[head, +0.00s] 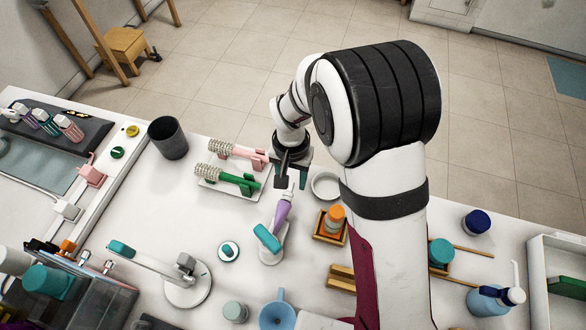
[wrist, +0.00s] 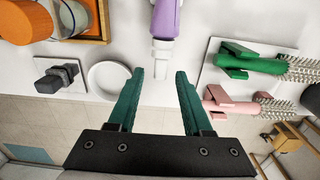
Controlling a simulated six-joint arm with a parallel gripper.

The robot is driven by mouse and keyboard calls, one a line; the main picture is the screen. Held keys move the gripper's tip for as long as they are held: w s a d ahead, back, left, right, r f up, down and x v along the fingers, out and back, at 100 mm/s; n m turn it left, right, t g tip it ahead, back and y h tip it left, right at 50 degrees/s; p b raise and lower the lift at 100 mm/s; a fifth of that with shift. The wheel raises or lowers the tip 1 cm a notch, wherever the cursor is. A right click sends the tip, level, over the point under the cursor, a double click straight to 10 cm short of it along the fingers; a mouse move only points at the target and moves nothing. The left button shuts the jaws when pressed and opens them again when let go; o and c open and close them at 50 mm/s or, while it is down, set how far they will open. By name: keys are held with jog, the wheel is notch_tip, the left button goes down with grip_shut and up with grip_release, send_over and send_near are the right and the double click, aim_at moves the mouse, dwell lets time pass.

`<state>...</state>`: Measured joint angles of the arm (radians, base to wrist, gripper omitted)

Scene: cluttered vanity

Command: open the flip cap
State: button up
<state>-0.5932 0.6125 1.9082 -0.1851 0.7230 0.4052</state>
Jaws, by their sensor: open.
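A purple tube (head: 283,212) with a narrow white cap (head: 289,190) lies tilted on a white stand with a teal part, in the middle of the counter. In the wrist view the purple tube (wrist: 166,18) enters from the top and its white cap (wrist: 161,58) points at my gripper. My gripper (head: 290,180) is at the cap end of the tube. In the wrist view my gripper (wrist: 158,74) has its two green fingers apart, with the cap in line with the gap. Nothing is held. I cannot tell how far apart in height the cap and fingertips are.
A white ring-shaped dish (head: 326,186) and a wooden box (head: 328,236) with an orange-topped jar are close on the right. A dark cup (head: 168,138) stands farther left.

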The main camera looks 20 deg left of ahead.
jog(key=shift+f, duration=0.2)
grip_shut()
jog(key=shift+s+d+r+t, duration=0.15)
jog(key=shift+r+t, duration=0.1)
jog(key=shift+t, duration=0.5)
jog(key=shift+s+a+r+t, duration=0.1)
jog(key=shift+s+r+t, duration=0.1)
jog(key=shift+t, duration=0.55)
grip_release()
jog(key=shift+w, duration=0.1)
